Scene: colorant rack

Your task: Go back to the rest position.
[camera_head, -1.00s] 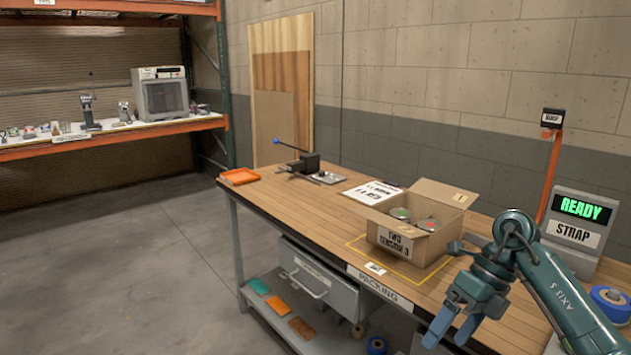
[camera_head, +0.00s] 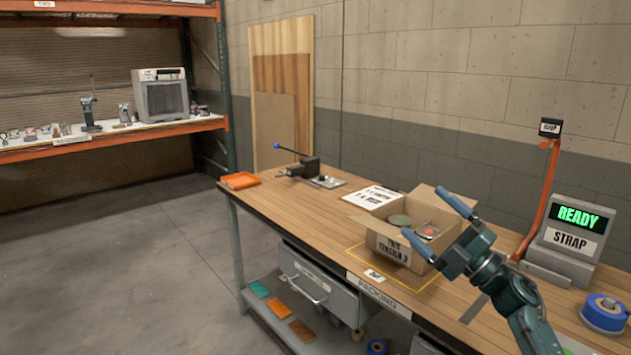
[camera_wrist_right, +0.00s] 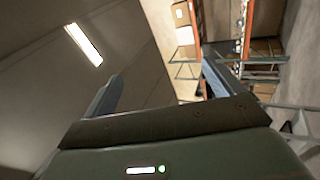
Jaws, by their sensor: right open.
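My right gripper (camera_head: 432,224) is open and empty. In the head view it is raised in front of the open cardboard box, its fingers pointing up and to the left and covering part of the box's right side. The right wrist view also shows its two spread fingers (camera_wrist_right: 160,90) with nothing between them, facing a ceiling light and distant shelving. The cardboard box (camera_head: 395,245) stands on the packing bench with round cans inside, one with a green top (camera_head: 400,220) and one with a red mark (camera_head: 428,232). My left gripper is not in view.
The wooden bench (camera_head: 310,215) carries an orange tray (camera_head: 240,180), a clamp-like tool (camera_head: 300,167), a printed sheet (camera_head: 372,197), a strapping unit reading READY (camera_head: 565,240) and a blue tape roll (camera_head: 604,313). An orange shelf (camera_head: 110,137) is at the back left. Floor at left is clear.

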